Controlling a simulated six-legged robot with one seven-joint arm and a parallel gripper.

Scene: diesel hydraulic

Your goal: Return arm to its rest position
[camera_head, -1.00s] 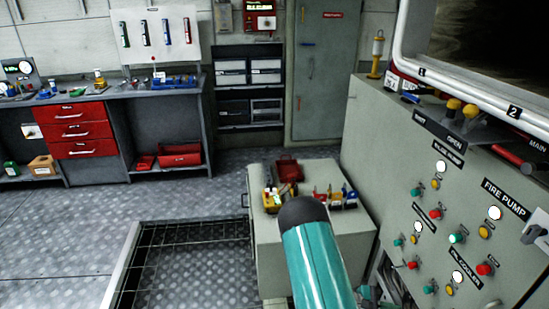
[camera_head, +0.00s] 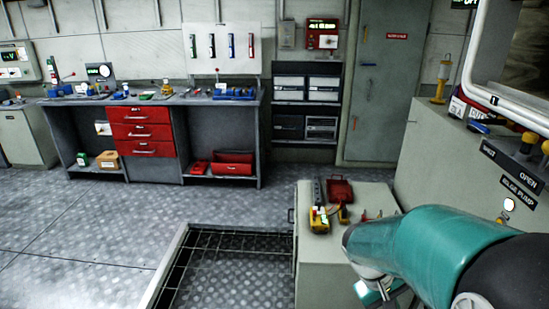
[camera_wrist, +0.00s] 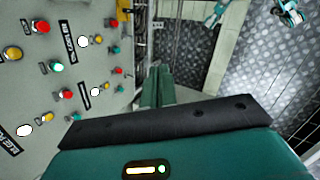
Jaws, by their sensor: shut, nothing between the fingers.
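My teal arm (camera_head: 425,250) is at the lower right of the head view, bent and close to the camera. It covers part of the control panel and the cabinet front. In the wrist view my gripper (camera_wrist: 158,72) shows as two green fingers side by side, shut and empty. The fingers point away over the floor, with the control panel (camera_wrist: 60,85) at the left and apart from them. I cannot make out the fingers clearly in the head view.
A low cabinet (camera_head: 312,255) with a red bin (camera_head: 340,190) and a yellow tool (camera_head: 319,219) stands left of my arm. A floor grating (camera_head: 225,270) lies beside it. A workbench (camera_head: 222,140) with red drawers (camera_head: 143,132) stands at the back left. The plated floor (camera_head: 100,225) is open.

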